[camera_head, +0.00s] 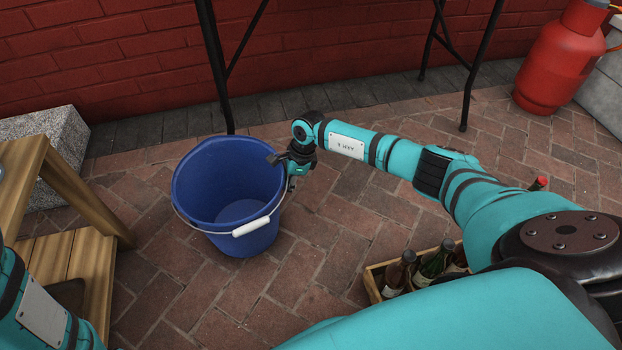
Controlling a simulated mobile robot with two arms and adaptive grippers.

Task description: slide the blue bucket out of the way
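The blue bucket (217,190) stands upright on the brick paving, left of the middle. Its white handle grip (251,227) hangs down at the front outside. My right gripper (283,170) is at the bucket's right rim. One dark fingertip shows at the inner side of the rim, and another part of the gripper is outside the wall. I cannot tell whether the fingers are closed on the rim. My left arm shows at the lower left edge, but its gripper is out of view.
A wooden bench (88,205) stands left of the bucket. Dark table legs (217,70) rise behind it. A crate (373,286) of bottles is at the lower right, partly hidden by my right arm. A red gas cylinder (563,58) is at the back right. Paving is clear in front.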

